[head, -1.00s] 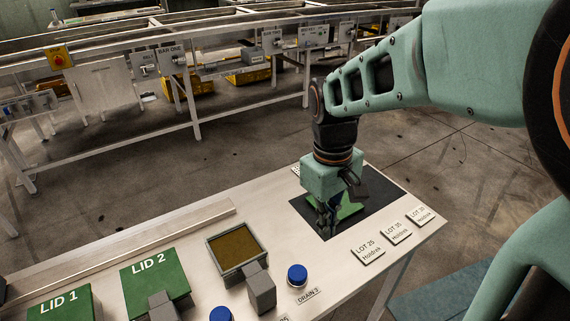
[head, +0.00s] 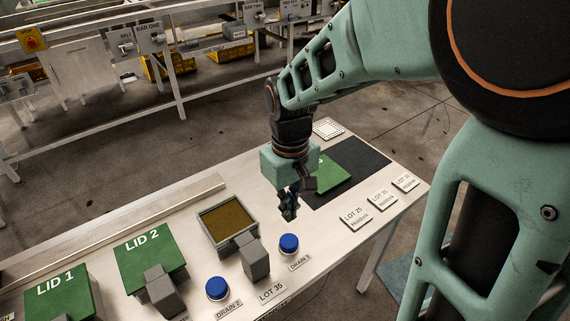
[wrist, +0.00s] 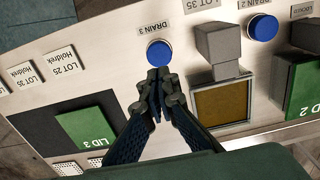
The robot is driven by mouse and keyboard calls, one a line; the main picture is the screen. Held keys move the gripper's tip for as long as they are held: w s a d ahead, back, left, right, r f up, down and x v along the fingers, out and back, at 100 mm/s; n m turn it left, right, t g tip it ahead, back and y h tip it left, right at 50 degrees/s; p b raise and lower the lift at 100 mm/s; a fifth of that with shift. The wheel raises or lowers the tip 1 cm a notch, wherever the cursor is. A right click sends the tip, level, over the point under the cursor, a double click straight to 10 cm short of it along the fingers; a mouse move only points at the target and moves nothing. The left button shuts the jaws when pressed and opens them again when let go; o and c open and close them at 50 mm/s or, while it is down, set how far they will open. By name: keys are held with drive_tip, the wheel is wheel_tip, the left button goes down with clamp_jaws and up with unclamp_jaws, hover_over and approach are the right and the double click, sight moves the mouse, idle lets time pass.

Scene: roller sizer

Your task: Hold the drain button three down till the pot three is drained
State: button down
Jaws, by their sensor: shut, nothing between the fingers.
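The drain button three is a blue round button (head: 289,244) with a DRAIN 3 label below it; it also shows in the wrist view (wrist: 159,52). Pot three (head: 203,216) is a square grey-rimmed pot, uncovered, with brown contents, left of the button; it also shows in the wrist view (wrist: 249,102). My gripper (head: 289,216) is shut and empty, pointing down above the bench just behind the button. In the wrist view its fingertips (wrist: 158,78) are together close to the button's edge. I cannot tell whether they touch it.
The green LID 3 (head: 333,174) lies on a black mat (head: 365,158). LID 2 (head: 150,254) and LID 1 (head: 62,294) are at left. A grey block (head: 254,258) stands between pot three and the button. Drain button two (head: 217,288) and LOT plates (head: 356,217) are nearby.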

sight(288, 241)
wheel_tip(288, 241, down, 9)
drive_tip(key=shift+f+b, duration=0.1)
drive_tip(key=shift+b, duration=0.25)
drive_tip(key=shift+f+b, duration=0.8)
drive_tip(key=shift+f, duration=0.25)
drive_tip(key=shift+r, duration=0.1)
idle(4.2)
wheel_tip(288, 241, up, 14)
drive_tip(key=p, duration=0.4)
idle(0.5)
